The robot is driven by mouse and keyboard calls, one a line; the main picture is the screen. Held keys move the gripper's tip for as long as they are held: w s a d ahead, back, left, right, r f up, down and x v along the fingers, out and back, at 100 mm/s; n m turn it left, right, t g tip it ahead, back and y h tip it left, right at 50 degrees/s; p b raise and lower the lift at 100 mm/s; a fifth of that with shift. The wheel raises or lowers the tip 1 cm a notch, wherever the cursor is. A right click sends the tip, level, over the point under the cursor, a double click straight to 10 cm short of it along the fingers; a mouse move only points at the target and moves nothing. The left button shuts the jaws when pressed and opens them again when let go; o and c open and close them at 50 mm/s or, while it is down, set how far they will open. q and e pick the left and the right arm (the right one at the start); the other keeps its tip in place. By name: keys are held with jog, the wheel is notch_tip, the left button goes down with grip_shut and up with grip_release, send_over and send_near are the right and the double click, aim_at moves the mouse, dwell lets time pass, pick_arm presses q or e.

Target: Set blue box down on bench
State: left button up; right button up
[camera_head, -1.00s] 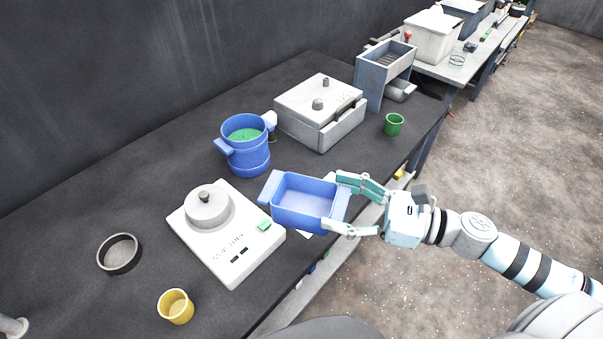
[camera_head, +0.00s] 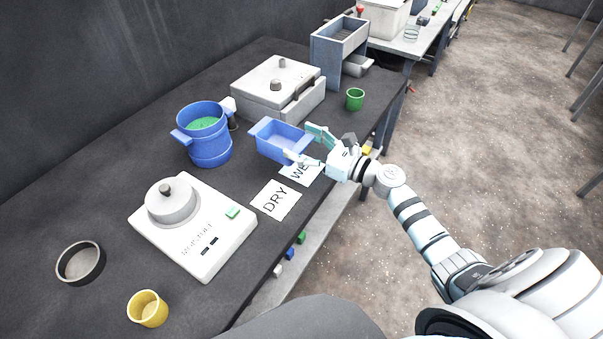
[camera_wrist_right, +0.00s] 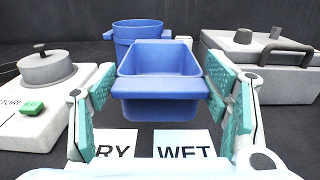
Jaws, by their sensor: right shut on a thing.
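The blue box (camera_head: 283,146) is an open-topped tray with end flanges, upright over the bench (camera_head: 170,266), near its front edge. My right gripper (camera_head: 306,147) is shut on the blue box's near end. In the right wrist view the box (camera_wrist_right: 160,108) sits between the teal finger pads, its near flange towards me. The WET card (camera_wrist_right: 184,143) shows below and in front of it. Whether the box's underside touches the bench is unclear. My left gripper is not in view.
A blue pot (camera_head: 206,142) with green contents stands left of the box. A grey lidded unit (camera_head: 277,88) is behind, a green cup (camera_head: 355,99) to the right. The MOISTURE device (camera_head: 215,235), DRY card (camera_head: 276,200), yellow cup (camera_head: 148,309) and dark dish (camera_head: 80,263) are nearer.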

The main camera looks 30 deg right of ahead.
notch_tip(320, 180, down, 9)
jog(key=shift+w+r+b, duration=0.1)
jog(key=shift+r+b, duration=0.1)
jog(key=shift+b, duration=1.05)
jog(key=shift+r, duration=0.15)
jog(key=shift+f, duration=0.25)
jog(key=o, duration=1.5)
jog(key=shift+r, duration=0.1)
jog(key=shift+r, duration=0.1)
